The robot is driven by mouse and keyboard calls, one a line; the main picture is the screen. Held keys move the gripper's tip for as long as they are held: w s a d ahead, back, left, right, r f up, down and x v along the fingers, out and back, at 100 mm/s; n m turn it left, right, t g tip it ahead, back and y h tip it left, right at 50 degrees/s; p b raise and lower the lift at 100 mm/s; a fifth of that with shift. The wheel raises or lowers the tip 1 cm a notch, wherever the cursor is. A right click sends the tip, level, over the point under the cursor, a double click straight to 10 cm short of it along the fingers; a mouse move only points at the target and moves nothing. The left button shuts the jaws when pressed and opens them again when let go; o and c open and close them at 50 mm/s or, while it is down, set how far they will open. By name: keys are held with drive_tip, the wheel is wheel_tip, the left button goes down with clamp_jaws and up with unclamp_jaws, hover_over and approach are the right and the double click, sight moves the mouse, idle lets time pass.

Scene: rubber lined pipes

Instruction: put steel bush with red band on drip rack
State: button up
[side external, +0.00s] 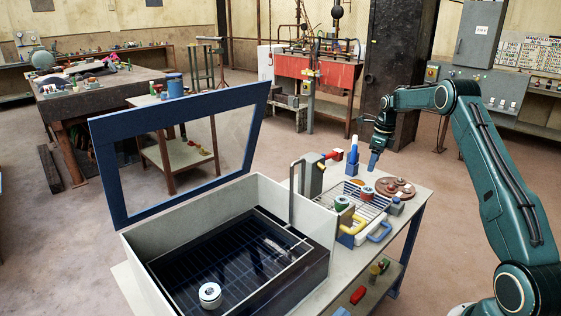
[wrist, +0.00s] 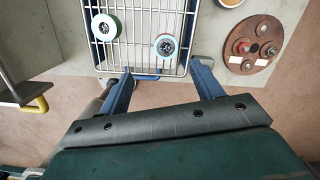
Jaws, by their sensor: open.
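My gripper (side external: 374,164) is open and empty, raised above the far end of the bench; in the wrist view its two fingers (wrist: 163,78) are spread apart. The wire drip rack (side external: 352,197) lies on the bench and also shows in the wrist view (wrist: 136,30). A green-banded bush (side external: 341,203) and a red-looking bush (side external: 367,192) stand at the rack. The wrist view shows a green-rimmed bush (wrist: 104,27) and a pale-faced bush (wrist: 166,46) on the wires, the latter's band unclear. Another pale bush (side external: 209,294) sits in the open tank; no red band is discernible on it.
The tank (side external: 157,237) has its framed glass lid (side external: 187,140) standing open. A brown round plate (side external: 396,188) with several small parts lies beside the rack. A grey block with a post stands behind.

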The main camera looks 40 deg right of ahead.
drive_tip(key=s+a+r+n+t, duration=0.1)
drive_tip(key=s+a+r+n, duration=0.2)
drive_tip(key=a+r+n, duration=0.65)
drive_tip(key=s+a+r+n+t, duration=0.1)
drive_tip(key=s+a+r+n, duration=0.35)
drive_tip(key=a+r, duration=0.85)
drive_tip(key=s+a+n+t, duration=0.1)
drive_tip(key=s+a+n, duration=0.95)
drive_tip(key=a, duration=0.25)
drive_tip(key=s+a+f+n, duration=0.2)
drive_tip(key=s+n, duration=0.2)
drive_tip(key=s, duration=0.2)
drive_tip(key=s+a+f+n+t, duration=0.1)
drive_tip(key=s+a+f+n, duration=0.1)
drive_tip(key=s+n, duration=0.2)
drive_tip(key=shift+s+a, duration=0.3)
drive_tip(key=shift+s, duration=0.75)
